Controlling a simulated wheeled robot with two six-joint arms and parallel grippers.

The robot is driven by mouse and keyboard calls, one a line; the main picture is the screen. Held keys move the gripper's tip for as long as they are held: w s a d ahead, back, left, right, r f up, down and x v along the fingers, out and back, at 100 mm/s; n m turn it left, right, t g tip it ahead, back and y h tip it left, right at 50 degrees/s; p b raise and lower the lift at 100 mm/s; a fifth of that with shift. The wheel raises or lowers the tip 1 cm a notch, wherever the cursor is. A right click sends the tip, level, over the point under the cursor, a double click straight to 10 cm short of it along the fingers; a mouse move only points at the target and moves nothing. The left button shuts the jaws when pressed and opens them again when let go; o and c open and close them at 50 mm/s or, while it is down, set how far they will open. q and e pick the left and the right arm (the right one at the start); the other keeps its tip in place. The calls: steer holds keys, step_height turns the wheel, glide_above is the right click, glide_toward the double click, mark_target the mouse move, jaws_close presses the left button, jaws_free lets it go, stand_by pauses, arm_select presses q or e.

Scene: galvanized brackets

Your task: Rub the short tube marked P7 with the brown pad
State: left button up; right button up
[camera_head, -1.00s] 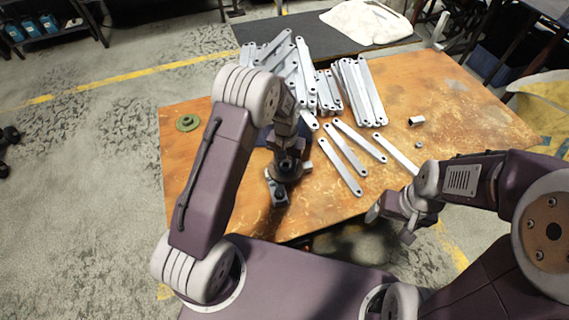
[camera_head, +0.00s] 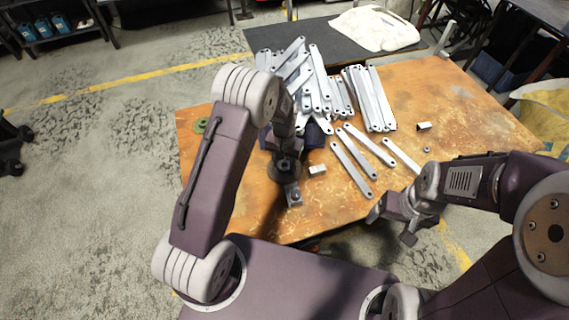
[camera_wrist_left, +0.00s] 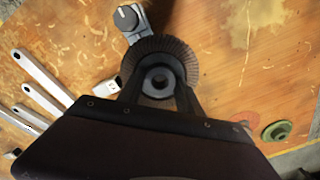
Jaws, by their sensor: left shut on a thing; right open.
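My left gripper (camera_wrist_left: 160,92) is shut on a round, ridged grey-brown pad (camera_wrist_left: 186,55), which I take for the brown pad. In the head view the pad (camera_head: 285,174) shows dark beneath my left gripper, above the table's near left part. A short pale square tube (camera_head: 317,170) lies just right of it, apart from it; it also shows in the left wrist view (camera_wrist_left: 108,87). Another short tube (camera_head: 424,126) lies farther right. No P7 mark is readable on either. My right gripper (camera_head: 392,226) is open and empty at the table's near edge.
A grey metal fitting with a dark knob (camera_wrist_left: 127,18) sits close to the pad. Long galvanized bars (camera_head: 352,168) lie to the right, with a pile of brackets (camera_head: 317,75) behind. A green disc (camera_head: 201,125) lies at the left. The table's right side (camera_head: 465,120) is mostly clear.

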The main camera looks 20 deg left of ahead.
arm_select(q)
steer(key=shift+r+p, duration=1.7)
steer(key=shift+r, duration=0.45)
steer(key=shift+f, duration=0.1)
